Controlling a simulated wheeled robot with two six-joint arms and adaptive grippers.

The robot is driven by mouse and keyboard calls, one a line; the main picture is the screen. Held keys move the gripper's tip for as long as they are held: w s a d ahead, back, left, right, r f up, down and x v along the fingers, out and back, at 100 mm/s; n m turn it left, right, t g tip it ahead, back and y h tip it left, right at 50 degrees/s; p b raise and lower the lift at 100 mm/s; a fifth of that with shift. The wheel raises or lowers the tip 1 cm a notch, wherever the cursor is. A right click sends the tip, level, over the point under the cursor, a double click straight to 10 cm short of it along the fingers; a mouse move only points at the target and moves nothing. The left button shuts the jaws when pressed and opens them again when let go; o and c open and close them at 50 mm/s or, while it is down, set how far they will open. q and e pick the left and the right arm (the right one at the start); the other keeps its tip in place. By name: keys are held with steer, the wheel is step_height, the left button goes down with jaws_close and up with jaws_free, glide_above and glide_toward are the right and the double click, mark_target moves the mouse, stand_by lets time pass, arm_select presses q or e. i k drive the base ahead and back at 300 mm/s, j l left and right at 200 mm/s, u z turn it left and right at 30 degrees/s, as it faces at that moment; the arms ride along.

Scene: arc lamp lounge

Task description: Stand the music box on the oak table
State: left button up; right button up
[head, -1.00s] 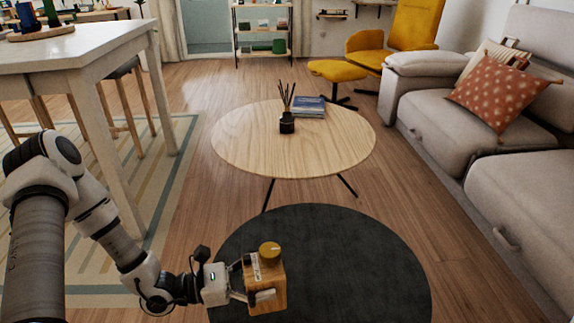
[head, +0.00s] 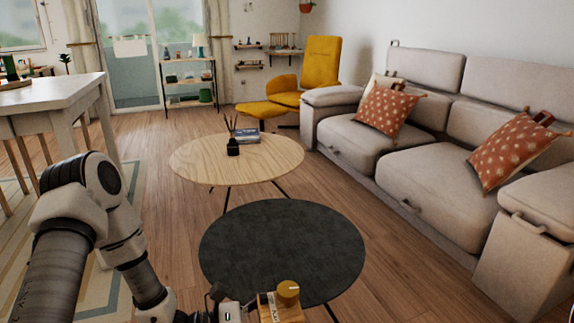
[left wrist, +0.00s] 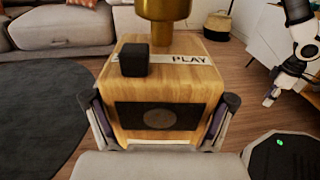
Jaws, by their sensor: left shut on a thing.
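The music box (head: 283,309) is a wooden box with a gold knob on top. It shows at the bottom edge of the head view, partly cut off. In the left wrist view the music box (left wrist: 160,90) is upright, with a PLAY label, a black block on top and a dark front panel. My left gripper (left wrist: 160,112) is shut on its two sides. The oak table (head: 205,165) is round and pale, farther ahead, well beyond the gripper. My right gripper (left wrist: 271,97) shows small at the right of the left wrist view; its fingers are unclear.
A reed diffuser (head: 233,146) and books (head: 247,136) are on the oak table; its left and front top is bare. A dark round table (head: 282,250) stands nearer, empty. A grey sofa (head: 440,180) lines the right, a white table (head: 60,95) the left.

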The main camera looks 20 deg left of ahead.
mark_target(210, 171)
steer(key=i+j+z, duration=0.15)
steer(key=j+z, duration=0.3)
steer(key=j, duration=0.15)
steer(key=i+j+z, duration=0.1)
steer(key=j+z, duration=0.85)
steer(key=j, duration=0.2)
steer(key=k+j, duration=0.1)
steer(key=j, duration=0.55)
steer(key=k+j, duration=0.1)
steer(key=j, duration=0.55)
steer(key=k+j, duration=0.1)
steer(key=j, duration=0.55)
steer(key=k+j, duration=0.1)
steer(key=j, duration=0.6)
steer(key=k+j, duration=0.1)
steer(key=j, duration=0.55)
steer(key=k+j, duration=0.1)
steer(key=j, duration=0.55)
